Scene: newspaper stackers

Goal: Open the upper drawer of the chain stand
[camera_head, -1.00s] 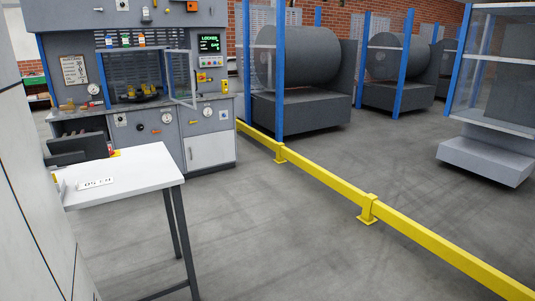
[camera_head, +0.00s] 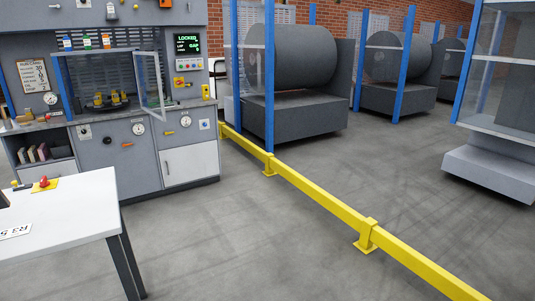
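A grey workstation cabinet (camera_head: 147,160) stands at the back left, some distance off. It may be the chain stand, but I cannot tell for sure. Its front has a grey panel with a gauge and an orange handle (camera_head: 127,144), and to its right a shallower panel with another orange handle (camera_head: 170,133). Both look shut. A white door (camera_head: 188,162) sits below the shallower panel and looks shut. A clear hinged door (camera_head: 150,82) above the worktop stands swung open. Neither of my grippers is in view.
A white table (camera_head: 75,215) stands at the near left, with a red knob (camera_head: 44,182) on it. A low yellow rail (camera_head: 315,205) runs from the cabinet to the lower right. Large grey rolls (camera_head: 300,55) stand behind it. Grey floor (camera_head: 210,240) between table and rail is clear.

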